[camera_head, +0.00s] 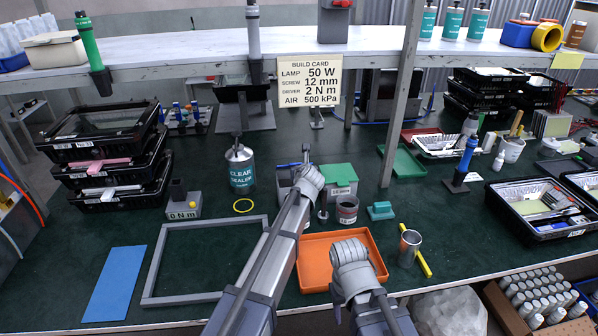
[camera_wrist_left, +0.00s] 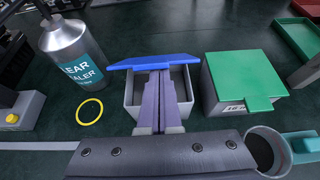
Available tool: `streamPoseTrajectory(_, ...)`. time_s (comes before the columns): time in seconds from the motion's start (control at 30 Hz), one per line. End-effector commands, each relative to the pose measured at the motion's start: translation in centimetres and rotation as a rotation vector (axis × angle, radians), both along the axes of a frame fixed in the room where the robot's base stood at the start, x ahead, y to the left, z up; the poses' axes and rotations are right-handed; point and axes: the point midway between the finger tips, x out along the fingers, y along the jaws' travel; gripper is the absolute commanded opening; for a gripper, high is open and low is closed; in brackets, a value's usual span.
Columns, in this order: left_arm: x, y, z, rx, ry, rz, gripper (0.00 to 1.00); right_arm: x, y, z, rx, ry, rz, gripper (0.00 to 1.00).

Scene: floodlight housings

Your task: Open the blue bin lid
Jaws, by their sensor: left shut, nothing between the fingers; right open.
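The blue bin is a small grey box (camera_wrist_left: 133,96) in the left wrist view. Its blue lid (camera_wrist_left: 150,62) is seen nearly edge-on at the far side, raised off the near rim, and part of the bin's inside shows below it. My left gripper (camera_wrist_left: 160,74) is shut and empty, its fingers reaching over the bin with their tips at the lid's near edge; contact is unclear. In the head view my left gripper (camera_head: 306,150) and arm cover most of the bin (camera_head: 284,176). My right gripper (camera_head: 349,250) is open above the orange tray (camera_head: 311,279).
A green-lidded bin (camera_wrist_left: 243,75) stands just right of the blue one. A sealer bottle (camera_head: 240,170) and yellow ring (camera_head: 243,205) are on the left. A grey cup (camera_head: 347,209) and a teal block (camera_head: 380,210) stand to the right. A shelf (camera_head: 200,58) spans above.

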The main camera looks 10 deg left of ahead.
Motion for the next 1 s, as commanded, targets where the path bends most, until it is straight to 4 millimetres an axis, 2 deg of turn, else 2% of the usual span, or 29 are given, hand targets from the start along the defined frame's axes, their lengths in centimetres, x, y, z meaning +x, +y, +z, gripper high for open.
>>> streamPoseTrajectory(0.03,0.6,0.1,1.2,0.000,0.000,0.000,0.00,0.0,0.0,1.1,0.000,0.000,0.000,0.50)
streamPoseTrajectory(0.1,1.2,0.3,2.0,0.000,0.000,0.001,0.00,0.0,0.0,2.0,0.000,0.000,0.000,0.50)
streamPoseTrajectory(0.4,4.5,1.2,4.7,0.001,-0.001,0.001,0.00,0.0,0.0,4.7,0.000,0.000,0.000,0.50)
streamPoseTrajectory(0.8,8.3,2.4,6.5,-0.004,0.014,0.002,0.00,0.0,0.0,6.8,0.000,0.000,0.000,0.50)
streamPoseTrajectory(1.0,9.5,2.8,6.8,-0.021,0.077,0.004,0.00,0.0,0.0,8.4,0.000,0.000,0.000,0.50)
